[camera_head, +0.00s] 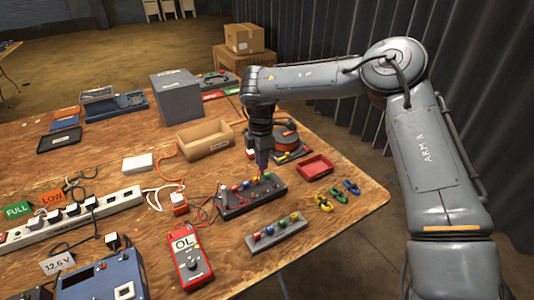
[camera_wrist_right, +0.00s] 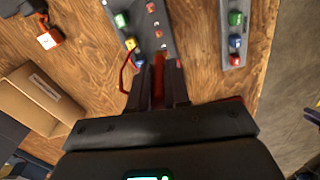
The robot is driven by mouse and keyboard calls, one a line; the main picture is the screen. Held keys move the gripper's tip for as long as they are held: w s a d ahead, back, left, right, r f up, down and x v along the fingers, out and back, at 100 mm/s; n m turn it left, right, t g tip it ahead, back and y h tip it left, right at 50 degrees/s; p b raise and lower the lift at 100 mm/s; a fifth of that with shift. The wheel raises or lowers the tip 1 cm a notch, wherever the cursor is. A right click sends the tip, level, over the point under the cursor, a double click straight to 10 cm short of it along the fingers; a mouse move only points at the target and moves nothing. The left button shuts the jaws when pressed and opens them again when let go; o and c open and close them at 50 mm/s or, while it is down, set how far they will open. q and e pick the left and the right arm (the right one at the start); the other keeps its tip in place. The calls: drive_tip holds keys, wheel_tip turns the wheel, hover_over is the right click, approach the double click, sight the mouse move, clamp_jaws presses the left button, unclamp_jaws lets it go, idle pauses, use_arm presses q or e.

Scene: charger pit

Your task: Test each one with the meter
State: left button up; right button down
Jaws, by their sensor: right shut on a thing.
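The red meter (camera_head: 190,262) lies at the front middle of the table in the head view; its display reads "OL". My right gripper (camera_head: 264,165) points down over a dark block with coloured pieces (camera_head: 236,210), which also shows in the wrist view (camera_wrist_right: 172,48). Its fingers (camera_wrist_right: 158,82) are shut on a slim red thing (camera_wrist_right: 158,68), perhaps a meter probe; its tip is hard to make out. A red lead runs beside it. A grey rack (camera_head: 283,239) with several coloured pieces stands in front of the block. My left gripper is not in view.
Yellow, green and blue clips (camera_head: 337,196) and a red tray (camera_head: 316,168) lie right of the block. An open cardboard box (camera_head: 205,140) stands behind. A power strip (camera_head: 110,205), green FULL (camera_head: 16,210) and orange LOW (camera_head: 51,198) cards and a blue unit (camera_head: 100,280) fill the left.

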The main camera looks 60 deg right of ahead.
sight(263, 174)
drive_tip(key=shift+f, duration=0.35)
drive_tip(key=shift+s+d+f+b, duration=0.25)
drive_tip(key=shift+f+b, duration=0.15)
drive_tip(key=shift+b, duration=0.1)
drive_tip(key=shift+f+b, duration=0.3)
drive_tip(key=shift+f, duration=0.05)
drive_tip(key=shift+w+a+f+b, duration=0.1)
drive_tip(key=shift+f+b, duration=0.55)
drive_tip(key=shift+f, duration=0.15)
drive_tip(key=shift+f+b, duration=0.6)
drive_tip(key=shift+f, duration=0.55)
